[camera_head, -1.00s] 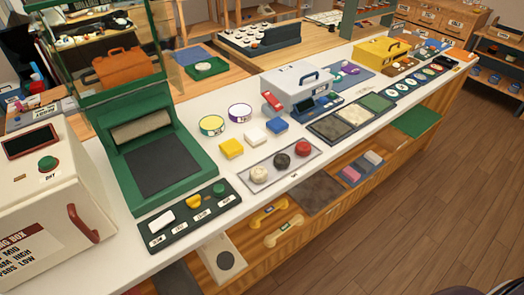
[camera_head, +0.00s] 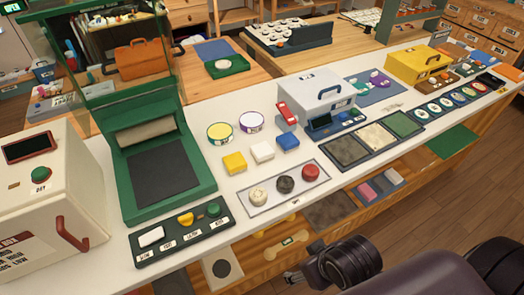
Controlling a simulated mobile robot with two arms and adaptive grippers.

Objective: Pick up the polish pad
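Three round pads sit on a pale grey tray (camera_head: 271,208) at the middle of the white counter: a cream one (camera_head: 258,197), a dark one (camera_head: 285,184) and a red one (camera_head: 310,173). Behind them lie a yellow block (camera_head: 234,163), a white block (camera_head: 262,152) and a blue block (camera_head: 288,141). I cannot tell which one is the polish pad. My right gripper (camera_head: 291,276) is low in front of the counter, apart from the tray; its fingers are small and dark, and their opening is unclear. My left gripper is out of view.
A green press-like machine (camera_head: 198,190) and a cream box with a red handle (camera_head: 85,200) stand at the left. A dark tray (camera_head: 150,258) with several coloured pieces is near the front edge. A grey case (camera_head: 318,100) and dark sample panels (camera_head: 350,150) are to the right.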

